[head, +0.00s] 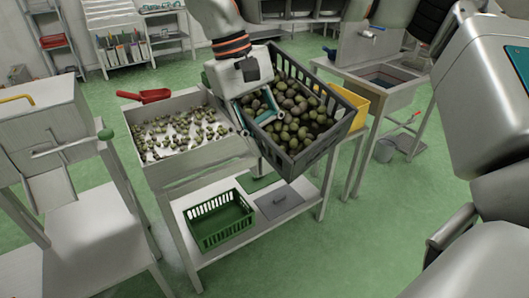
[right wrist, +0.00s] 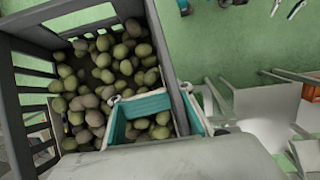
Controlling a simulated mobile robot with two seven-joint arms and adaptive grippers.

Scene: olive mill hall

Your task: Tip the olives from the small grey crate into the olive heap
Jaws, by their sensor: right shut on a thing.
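The small grey crate (head: 318,152) is full of green and dark olives (head: 300,105) and appears tilted in the head view, at the right end of the steel table. My right gripper (head: 262,112) is shut on its near-left wall, one teal finger inside among the olives. In the right wrist view the crate (right wrist: 165,50) shows slatted sides, with olives (right wrist: 110,65) against the gripped wall and the teal fingers (right wrist: 170,112) astride it. The olive heap (head: 182,132) is a thin spread of olives in the pale tray (head: 165,178) left of the crate. My left gripper is not in view.
A red scoop (head: 152,95) rests at the tray's back-left rim. A green basket (head: 222,240) and a grey lid (head: 280,201) lie on the lower shelf. A yellow crate (head: 354,104) stands behind the grey crate.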

